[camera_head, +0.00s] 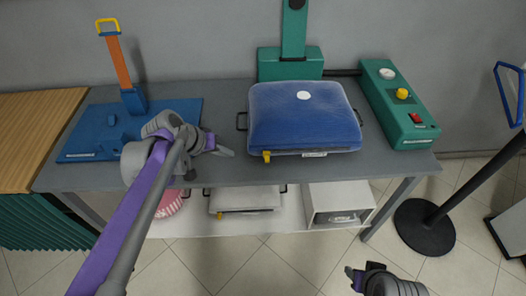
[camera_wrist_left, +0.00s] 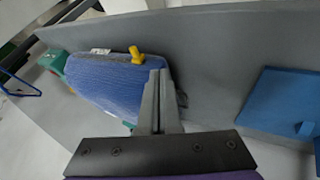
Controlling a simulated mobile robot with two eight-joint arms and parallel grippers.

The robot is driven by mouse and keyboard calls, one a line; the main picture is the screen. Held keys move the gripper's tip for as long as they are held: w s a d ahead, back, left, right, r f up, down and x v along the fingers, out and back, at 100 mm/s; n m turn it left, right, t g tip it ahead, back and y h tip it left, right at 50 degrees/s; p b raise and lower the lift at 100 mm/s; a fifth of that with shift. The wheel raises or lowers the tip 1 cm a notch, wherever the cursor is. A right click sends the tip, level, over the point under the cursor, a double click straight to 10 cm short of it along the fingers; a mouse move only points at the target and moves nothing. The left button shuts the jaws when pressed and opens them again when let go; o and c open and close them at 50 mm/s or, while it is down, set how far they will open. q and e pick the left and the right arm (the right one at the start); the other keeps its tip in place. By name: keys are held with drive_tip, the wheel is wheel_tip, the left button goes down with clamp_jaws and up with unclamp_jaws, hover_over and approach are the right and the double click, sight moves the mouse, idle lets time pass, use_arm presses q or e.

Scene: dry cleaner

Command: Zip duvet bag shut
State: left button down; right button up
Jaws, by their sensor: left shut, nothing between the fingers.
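The duvet bag (camera_head: 303,115) is a plump blue bag with dark side handles and a white round label, lying on the grey table. Its yellow zip pull (camera_head: 267,156) hangs at the front left corner. My left gripper (camera_head: 230,153) is shut and empty, a little left of the pull and apart from it. In the left wrist view, the fingertips (camera_wrist_left: 158,73) appear beside the yellow pull (camera_wrist_left: 136,55), with the blue bag (camera_wrist_left: 115,82) behind them. My right gripper (camera_head: 352,278) is low at the bottom, away from the table; its finger opening is unclear.
A blue board with an orange-handled press (camera_head: 90,145) stands on the left of the table. A green machine (camera_head: 290,65) is behind the bag, and a green control box (camera_head: 400,105) is at right. A white shelf (camera_head: 290,222) below holds a pale bag. A black stand (camera_head: 425,225) is at right.

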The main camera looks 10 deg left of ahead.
use_arm(q)
drive_tip(key=b+x, duration=0.1)
drive_tip(key=x, duration=0.9)
drive_tip(key=shift+d, duration=0.1)
drive_tip(key=shift+w+d+r, duration=0.1)
drive_tip(key=shift+w+d, duration=0.05)
drive_tip(key=shift+d, duration=0.45)
drive_tip(key=shift+w+d, duration=0.15)
drive_tip(key=shift+d, duration=0.5)
drive_tip(key=shift+w+d, duration=0.2)
drive_tip(key=shift+d, duration=0.45)
drive_tip(key=w+d, duration=0.2)
drive_tip(key=d, duration=0.6)
drive_tip(key=w+d, duration=0.3)
drive_tip(key=d, duration=0.6)
drive_tip(key=w+d, duration=0.2)
drive_tip(key=d, duration=0.6)
drive_tip(key=shift+w+d, duration=0.15)
drive_tip(key=shift+d, duration=0.25)
